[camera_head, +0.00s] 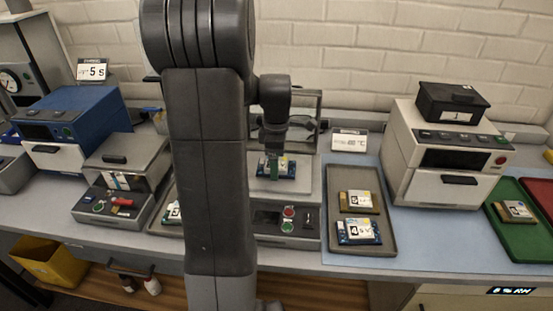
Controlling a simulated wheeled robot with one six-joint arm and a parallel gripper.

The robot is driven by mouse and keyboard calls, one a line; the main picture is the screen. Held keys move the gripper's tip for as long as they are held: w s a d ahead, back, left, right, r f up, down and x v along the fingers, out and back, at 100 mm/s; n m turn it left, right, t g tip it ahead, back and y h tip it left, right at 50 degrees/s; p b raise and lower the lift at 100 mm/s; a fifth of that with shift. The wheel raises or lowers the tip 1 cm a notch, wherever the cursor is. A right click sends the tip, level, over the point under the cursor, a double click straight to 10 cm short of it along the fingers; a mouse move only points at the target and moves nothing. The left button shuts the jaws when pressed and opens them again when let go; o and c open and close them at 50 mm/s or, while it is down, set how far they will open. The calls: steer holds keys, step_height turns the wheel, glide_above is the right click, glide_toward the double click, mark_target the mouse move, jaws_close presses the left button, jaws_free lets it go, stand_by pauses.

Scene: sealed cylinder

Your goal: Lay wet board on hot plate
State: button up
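A blue-edged board (290,170) with a pale label shows over the grey top of the hot plate (304,185). Whether it rests on that surface or hangs just above it, I cannot tell. My gripper (273,165) points down at the board, its fingertips overlapping it; the gap between the fingers is too small to make out. The hot plate has a front panel with red and green buttons, and a temperature sign (349,141) stands behind it to the right. My arm hides the hot plate's left part.
A grey tray (334,215) on the right holds two labelled boards (356,201) (359,231). Another board (174,210) shows partly left of my arm. A white oven (445,160), green tray (510,238) and red tray (540,193) stand right; a blue box (72,125) and grey lidded device (125,170) stand left.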

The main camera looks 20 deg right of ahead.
step_height(320, 180, up, 12)
steer(key=shift+r, duration=0.15)
stand_by(0.5)
steer(key=shift+c, duration=0.5)
stand_by(0.7)
